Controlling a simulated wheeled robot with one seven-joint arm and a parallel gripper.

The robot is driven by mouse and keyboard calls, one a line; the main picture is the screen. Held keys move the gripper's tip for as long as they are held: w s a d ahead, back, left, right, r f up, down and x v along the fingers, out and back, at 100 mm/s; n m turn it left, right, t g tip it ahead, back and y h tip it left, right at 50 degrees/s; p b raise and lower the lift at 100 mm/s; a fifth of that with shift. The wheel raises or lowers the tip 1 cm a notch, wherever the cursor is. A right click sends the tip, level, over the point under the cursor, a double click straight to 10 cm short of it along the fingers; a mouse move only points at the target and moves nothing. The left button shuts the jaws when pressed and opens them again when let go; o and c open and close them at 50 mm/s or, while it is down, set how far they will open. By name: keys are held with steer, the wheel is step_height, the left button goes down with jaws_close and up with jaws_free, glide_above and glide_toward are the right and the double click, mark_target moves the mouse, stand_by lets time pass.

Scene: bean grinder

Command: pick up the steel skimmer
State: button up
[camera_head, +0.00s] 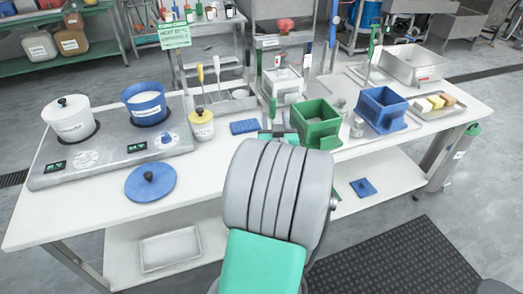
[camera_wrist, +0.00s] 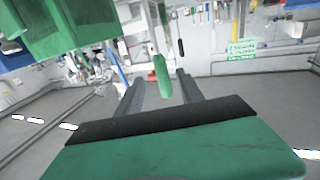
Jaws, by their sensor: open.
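I cannot surely single out the steel skimmer. Two upright utensils stand at the back of the table in the head view, one with a yellow handle (camera_head: 201,75) and one with a pale handle (camera_head: 217,68); their lower ends are too small to tell. In the wrist view, a green handle (camera_wrist: 162,76) shows between the fingers, with a dark handle (camera_wrist: 181,47) beyond it; what they belong to is unclear. My gripper (camera_wrist: 158,88) is open, its two fingers apart and not visibly touching the green handle. In the head view my arm mostly hides the gripper.
A green bin (camera_head: 315,128) and blue bin (camera_head: 382,112) stand right of my arm. A hob with a white pot (camera_head: 72,122) and blue pot (camera_head: 147,106) is at left. A blue lid (camera_head: 148,185) lies in front.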

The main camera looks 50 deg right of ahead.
mark_target(272, 104)
steer(key=p+x, duration=0.1)
steer(key=x, duration=0.2)
steer(key=p+x, duration=0.1)
steer(key=x, duration=0.3)
steer(key=shift+w+r, duration=0.25)
jaws_close()
